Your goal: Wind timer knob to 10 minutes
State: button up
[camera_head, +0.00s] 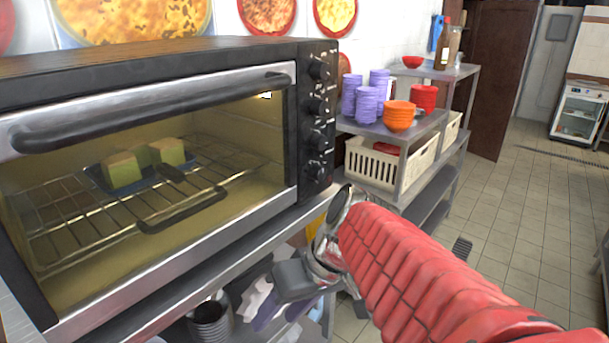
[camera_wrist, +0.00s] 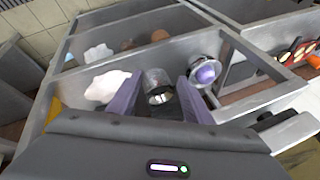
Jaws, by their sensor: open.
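The toaster oven (camera_head: 160,130) fills the left of the head view, its glass door closed. Its black control panel on the right side carries several dark knobs in a column: top knob (camera_head: 320,70), second knob (camera_head: 318,106), third knob (camera_head: 319,141), bottom knob (camera_head: 317,170). Their markings are too small to read, so I cannot tell which is the timer. My gripper (camera_head: 293,308) is below and in front of the panel, apart from the knobs. In the wrist view, my gripper (camera_wrist: 158,88) is open, purple fingers spread and pointing down toward the shelves. No knob is clearly visible there.
Food slices on a blue tray (camera_head: 150,178) sit on the rack inside. The door handle (camera_head: 150,112) juts forward. Shelves below hold a metal container (camera_head: 210,322). A side rack (camera_head: 400,130) holds purple cups (camera_head: 365,98) and orange bowls (camera_head: 399,115). Open tiled floor (camera_head: 520,230) lies right.

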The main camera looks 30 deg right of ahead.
jog(key=w+d+r+t+y, duration=0.2)
jog(key=w+d, duration=0.1)
jog(key=d, duration=0.1)
jog(key=n+t, duration=0.2)
jog(key=t, duration=0.9)
send_near(323, 175)
jog(key=d+v, duration=0.1)
jog(key=v, duration=0.5)
jog(key=shift+w+a+y, duration=0.25)
jog(key=shift+w+y, duration=0.1)
jog(key=shift+y, duration=0.05)
jog(key=shift+x, duration=6.9)
jog(key=shift+f, duration=0.15)
jog(key=shift+c, duration=0.5)
jog(key=c, duration=1)
jog(key=shift+o, duration=0.2)
